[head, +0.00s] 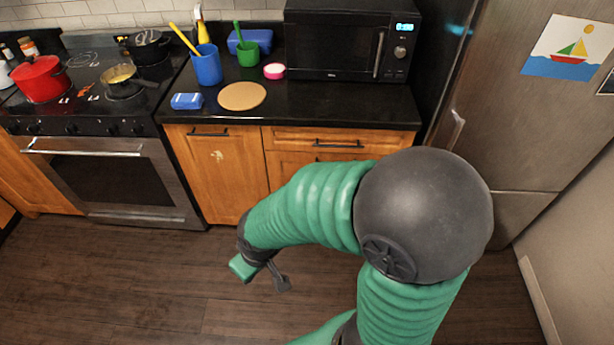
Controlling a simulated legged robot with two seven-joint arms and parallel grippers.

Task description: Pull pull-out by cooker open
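The pull-out (216,180) is the tall wooden front right beside the cooker (110,180). It is closed, flush with the cabinet beside it, and has a dark horizontal handle (208,133) near its top edge. My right gripper (264,276) hangs over the floor in front of and below the pull-out, apart from its handle. It points down, and I cannot tell whether its fingers are spread. Nothing is seen held in it. My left gripper is not in view.
A drawer (290,138) with its own handle lies right of the pull-out. The worktop above holds a blue cup (206,66), a round board (242,96) and a microwave (345,42). A fridge (510,110) stands at right. The floor (120,270) before the cooker is clear.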

